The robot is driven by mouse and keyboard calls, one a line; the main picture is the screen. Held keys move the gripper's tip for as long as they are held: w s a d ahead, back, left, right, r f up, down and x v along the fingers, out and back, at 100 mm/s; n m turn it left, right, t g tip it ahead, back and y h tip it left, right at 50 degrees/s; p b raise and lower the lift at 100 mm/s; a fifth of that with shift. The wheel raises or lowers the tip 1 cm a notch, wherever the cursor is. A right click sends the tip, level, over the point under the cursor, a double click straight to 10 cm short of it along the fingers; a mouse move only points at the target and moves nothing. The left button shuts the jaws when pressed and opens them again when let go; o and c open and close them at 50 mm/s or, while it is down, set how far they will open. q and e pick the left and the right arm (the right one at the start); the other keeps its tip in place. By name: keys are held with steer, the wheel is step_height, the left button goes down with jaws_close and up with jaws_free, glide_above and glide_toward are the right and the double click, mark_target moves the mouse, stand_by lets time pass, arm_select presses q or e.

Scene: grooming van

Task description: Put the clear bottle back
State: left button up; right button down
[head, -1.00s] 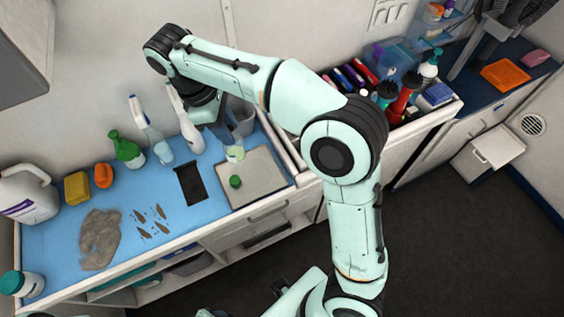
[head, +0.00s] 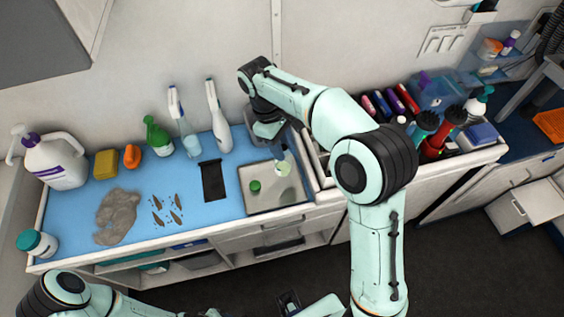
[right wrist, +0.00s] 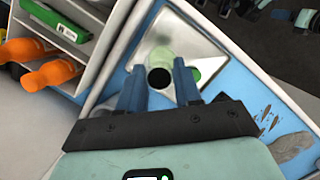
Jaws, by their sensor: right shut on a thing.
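The clear bottle (head: 284,166), with pale green contents, is upright over the back right part of the metal tray (head: 262,204). My right gripper (head: 279,149) is shut on its upper part. In the right wrist view the bottle (right wrist: 161,52) shows its dark round top between my two blue fingers. I cannot tell whether its base touches the tray. A green cap (head: 255,186) lies on the tray, left of the bottle.
Spray bottles (head: 187,132) and a white jug (head: 55,162) line the back of the blue counter. A black strip (head: 213,181), brown scraps and a grey cloth (head: 117,215) lie in front. A bin (head: 405,158) of bottles and brushes stands right of the tray.

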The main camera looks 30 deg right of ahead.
arm_select(q)
steer(key=shift+s+f+b, duration=0.3)
steer(key=shift+f+b, duration=0.15)
steer(key=shift+f, duration=0.1)
arm_select(e)
step_height(320, 180, down, 7)
steer(key=shift+r, duration=0.2)
steer(key=shift+f, duration=0.15)
steer(key=c, duration=0.8)
jaws_free()
steer(key=shift+o, duration=0.2)
arm_select(q)
steer(key=w+r+p, duration=0.2)
steer(key=r+p, duration=0.1)
steer(key=shift+r, duration=0.25)
arm_select(e)
steer(key=v, duration=1.2)
steer(key=shift+r, duration=0.25)
